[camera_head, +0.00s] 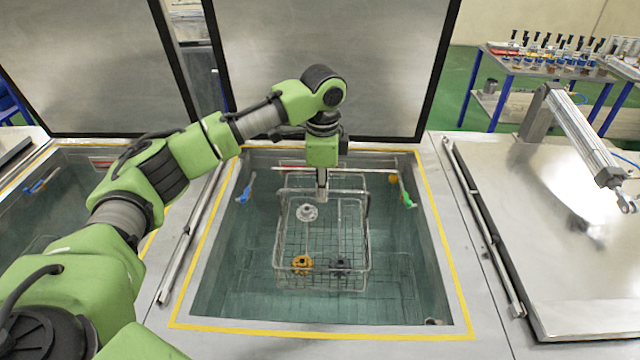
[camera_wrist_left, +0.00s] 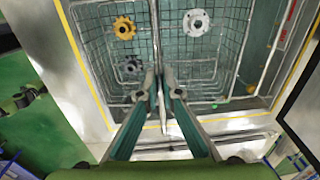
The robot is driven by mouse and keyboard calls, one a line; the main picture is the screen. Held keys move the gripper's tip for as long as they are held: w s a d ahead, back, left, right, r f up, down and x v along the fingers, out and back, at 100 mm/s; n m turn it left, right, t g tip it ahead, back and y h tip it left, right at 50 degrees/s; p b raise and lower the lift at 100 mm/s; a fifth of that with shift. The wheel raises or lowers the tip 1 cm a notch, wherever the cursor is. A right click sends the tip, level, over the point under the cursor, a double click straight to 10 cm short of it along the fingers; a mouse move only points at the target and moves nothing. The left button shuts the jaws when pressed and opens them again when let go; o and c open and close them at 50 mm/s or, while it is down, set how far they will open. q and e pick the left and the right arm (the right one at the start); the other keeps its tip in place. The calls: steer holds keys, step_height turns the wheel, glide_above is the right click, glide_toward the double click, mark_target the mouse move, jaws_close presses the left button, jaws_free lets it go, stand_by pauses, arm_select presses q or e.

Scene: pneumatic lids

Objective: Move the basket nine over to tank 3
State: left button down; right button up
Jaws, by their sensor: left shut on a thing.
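A wire basket (camera_head: 320,268) is inside the open middle tank (camera_head: 215,285). It carries a pale flanged part (camera_head: 307,212), a yellow part (camera_head: 302,264) and a dark part (camera_head: 341,263). My left gripper (camera_head: 322,192) is above the basket, shut on its raised handle. The left wrist view also shows the closed fingers (camera_wrist_left: 165,82) on the handle bar, with the basket (camera_wrist_left: 170,45) beyond. Whether the basket hangs free or rests on something is unclear. No tank number or basket label is readable. My right gripper is not in view.
The middle tank's lid (camera_head: 330,60) stands raised behind it. Another open tank (camera_head: 70,205) lies at the left. A closed metal lid (camera_head: 560,270) with a pneumatic cylinder (camera_head: 580,125) covers the right station. A blue-legged table (camera_head: 535,70) with small items stands at the back right.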

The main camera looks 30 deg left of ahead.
arm_select(q)
steer(key=shift+f, duration=2.1)
glide_above(322, 245)
steer(key=shift+w+f, duration=0.1)
steer(key=shift+f, duration=3.5)
steer(key=shift+f+b, duration=1.1)
steer(key=shift+f, duration=1.95)
steer(key=shift+f+b, duration=1.1)
steer(key=shift+f, duration=1.6)
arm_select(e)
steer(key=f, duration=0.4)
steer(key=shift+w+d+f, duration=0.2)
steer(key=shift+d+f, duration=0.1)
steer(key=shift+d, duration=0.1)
arm_select(q)
steer(key=shift+f, duration=0.1)
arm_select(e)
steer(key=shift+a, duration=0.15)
